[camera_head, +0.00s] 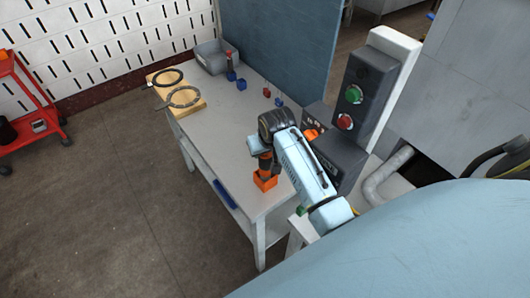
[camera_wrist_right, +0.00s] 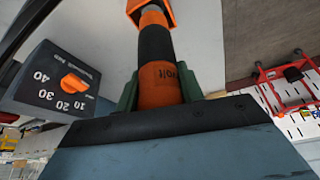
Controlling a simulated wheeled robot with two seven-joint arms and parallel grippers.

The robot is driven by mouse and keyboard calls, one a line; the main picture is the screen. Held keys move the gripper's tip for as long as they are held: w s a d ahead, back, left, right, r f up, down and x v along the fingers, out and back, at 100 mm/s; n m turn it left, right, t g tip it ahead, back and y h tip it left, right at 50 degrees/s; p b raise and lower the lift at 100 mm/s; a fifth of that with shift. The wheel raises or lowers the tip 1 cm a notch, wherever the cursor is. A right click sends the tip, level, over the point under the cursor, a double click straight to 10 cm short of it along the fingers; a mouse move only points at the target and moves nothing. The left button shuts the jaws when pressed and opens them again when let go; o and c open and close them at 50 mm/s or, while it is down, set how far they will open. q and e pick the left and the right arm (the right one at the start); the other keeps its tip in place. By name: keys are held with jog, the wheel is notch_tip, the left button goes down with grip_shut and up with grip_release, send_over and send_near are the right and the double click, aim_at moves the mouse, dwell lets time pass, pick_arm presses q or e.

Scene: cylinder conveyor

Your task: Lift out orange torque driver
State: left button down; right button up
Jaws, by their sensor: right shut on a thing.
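The orange torque driver (camera_wrist_right: 158,75), orange with black bands, stands between the green fingers of my right gripper (camera_wrist_right: 158,92), which is shut on it. In the head view the driver (camera_head: 266,163) shows below my right gripper (camera_head: 267,153), over the near part of the table. Its lower end meets an orange holder block (camera_head: 265,182), which also shows at the top of the wrist view (camera_wrist_right: 152,12). I cannot tell how deep the driver sits in the block. My left gripper is not in view.
A dial box (camera_wrist_right: 62,85) with an orange knob is close beside my right gripper. The table's middle is clear.

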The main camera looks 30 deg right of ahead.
jog(key=shift+r, duration=2.8)
jog(key=shift+w+r, duration=0.1)
